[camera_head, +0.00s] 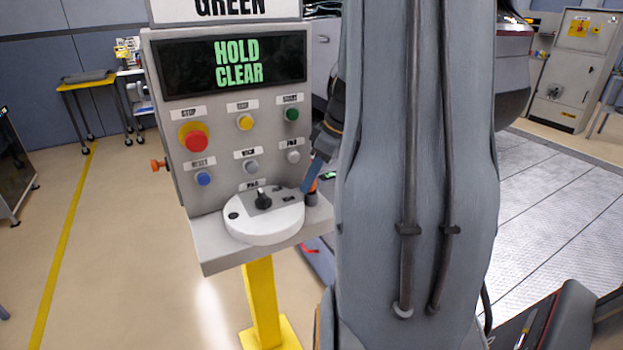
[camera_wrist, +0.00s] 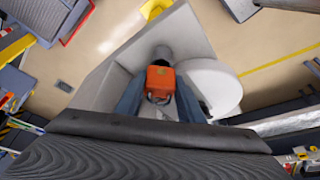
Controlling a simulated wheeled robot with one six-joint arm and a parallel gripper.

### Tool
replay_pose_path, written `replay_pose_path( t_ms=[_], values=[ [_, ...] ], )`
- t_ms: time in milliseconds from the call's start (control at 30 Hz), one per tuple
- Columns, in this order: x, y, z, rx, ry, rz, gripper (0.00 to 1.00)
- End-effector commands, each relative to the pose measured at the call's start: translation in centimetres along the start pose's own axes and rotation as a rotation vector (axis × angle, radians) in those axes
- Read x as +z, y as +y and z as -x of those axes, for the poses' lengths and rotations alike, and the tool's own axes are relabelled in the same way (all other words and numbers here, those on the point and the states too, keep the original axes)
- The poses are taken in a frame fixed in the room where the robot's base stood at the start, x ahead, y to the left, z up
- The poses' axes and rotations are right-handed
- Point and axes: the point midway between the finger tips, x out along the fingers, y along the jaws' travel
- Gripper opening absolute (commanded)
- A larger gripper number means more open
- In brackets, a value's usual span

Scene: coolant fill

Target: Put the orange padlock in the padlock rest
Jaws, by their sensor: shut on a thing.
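The orange padlock (camera_wrist: 160,80) is between the fingers of my gripper (camera_wrist: 158,98) in the wrist view. The gripper is shut on it. In the head view a sliver of the orange padlock (camera_head: 313,186) shows beside the blue-grey finger of my gripper (camera_head: 308,180). A short dark grey cup (camera_head: 311,199), which looks like the padlock rest, stands on the console shelf just below the padlock. It also shows in the wrist view (camera_wrist: 163,53), partly behind the padlock. I cannot tell whether the padlock touches it. My arm hides the area to the right.
The white round dial unit (camera_head: 262,222) sits on the shelf (camera_head: 220,256), close left of the cup. The button panel (camera_head: 180,90) rises behind it, its display reading "HOLD CLEAR". An orange knob (camera_head: 158,164) sticks out from the panel's left side. The floor on the left is open.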

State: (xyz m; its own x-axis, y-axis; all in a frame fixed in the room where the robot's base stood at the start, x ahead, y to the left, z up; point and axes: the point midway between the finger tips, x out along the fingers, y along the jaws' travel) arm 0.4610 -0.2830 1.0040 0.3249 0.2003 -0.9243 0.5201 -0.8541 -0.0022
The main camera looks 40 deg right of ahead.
Motion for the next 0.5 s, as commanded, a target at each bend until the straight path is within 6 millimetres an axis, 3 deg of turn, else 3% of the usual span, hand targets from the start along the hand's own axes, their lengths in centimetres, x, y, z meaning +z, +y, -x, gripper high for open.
replay_pose_path(
  t_ms=[267, 300, 367, 500],
  values=[
    [0.26, -0.02, -0.86, 0.001, 0.0, 0.002, 0.2],
    [0.27, -0.03, -0.87, 0.0, 0.0, 0.002, 0.41],
    [0.26, -0.03, -0.87, 0.0, 0.0, 0.002, 0.51],
    [0.25, -0.04, -0.87, 0.0, 0.0, 0.002, 0.53]
  ],
)
